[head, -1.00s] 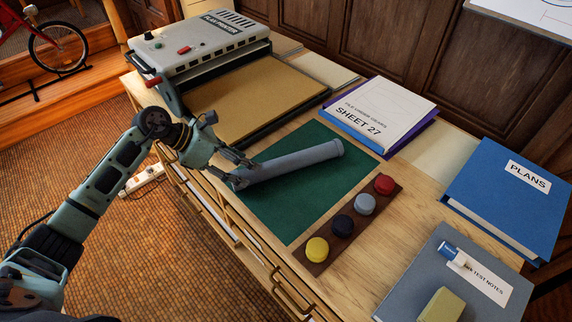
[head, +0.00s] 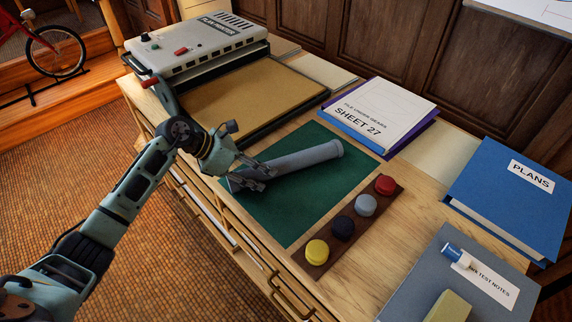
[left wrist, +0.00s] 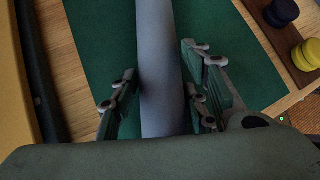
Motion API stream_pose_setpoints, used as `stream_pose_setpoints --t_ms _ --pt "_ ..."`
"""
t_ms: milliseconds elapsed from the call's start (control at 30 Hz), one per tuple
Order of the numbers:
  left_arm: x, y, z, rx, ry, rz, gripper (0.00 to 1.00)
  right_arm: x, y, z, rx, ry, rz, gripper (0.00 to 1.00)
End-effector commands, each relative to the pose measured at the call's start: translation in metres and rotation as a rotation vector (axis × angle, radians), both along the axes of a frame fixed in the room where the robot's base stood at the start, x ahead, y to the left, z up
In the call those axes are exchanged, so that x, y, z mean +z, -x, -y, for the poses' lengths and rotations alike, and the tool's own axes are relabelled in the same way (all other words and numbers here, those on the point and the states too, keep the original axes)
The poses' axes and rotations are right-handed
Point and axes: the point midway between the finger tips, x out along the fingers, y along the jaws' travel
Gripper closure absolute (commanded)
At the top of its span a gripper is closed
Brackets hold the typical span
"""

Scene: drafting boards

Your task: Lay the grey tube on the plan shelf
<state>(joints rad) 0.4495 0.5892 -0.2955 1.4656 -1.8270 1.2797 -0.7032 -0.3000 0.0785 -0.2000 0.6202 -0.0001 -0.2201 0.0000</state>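The grey tube (head: 300,158) lies on a green mat (head: 290,215) on the wooden desk. My left gripper (head: 258,178) is at the tube's near left end, low over the mat. In the left wrist view the grey tube (left wrist: 160,75) runs between the fingers of my left gripper (left wrist: 160,105). The fingers stand apart on both sides of it, with a gap visible at least on the right side. My right gripper is not in view. I cannot make out a plan shelf in these views.
A strip with several coloured round caps (head: 342,228) lies right of the mat. Behind are the SHEET 27 stack (head: 385,105), a blue PLANS binder (head: 510,205) and a plan printer (head: 200,45). A grey notes folder (head: 425,275) with a marker and a sponge block lies at front right.

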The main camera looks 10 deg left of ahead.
Motion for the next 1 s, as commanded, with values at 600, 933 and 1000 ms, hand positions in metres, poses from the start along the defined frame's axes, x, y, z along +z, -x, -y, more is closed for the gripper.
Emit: stream_pose_setpoints --t_ms 600,933,1000 --pt "0.003 0.0 0.0 0.0 -0.001 0.001 0.93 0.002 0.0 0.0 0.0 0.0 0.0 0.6" --pt "0.045 0.0 -0.001 -0.001 -0.002 0.003 0.93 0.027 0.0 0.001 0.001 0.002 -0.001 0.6" --pt "0.053 0.003 0.01 -0.003 0.0 0.001 0.93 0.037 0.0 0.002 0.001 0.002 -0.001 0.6"
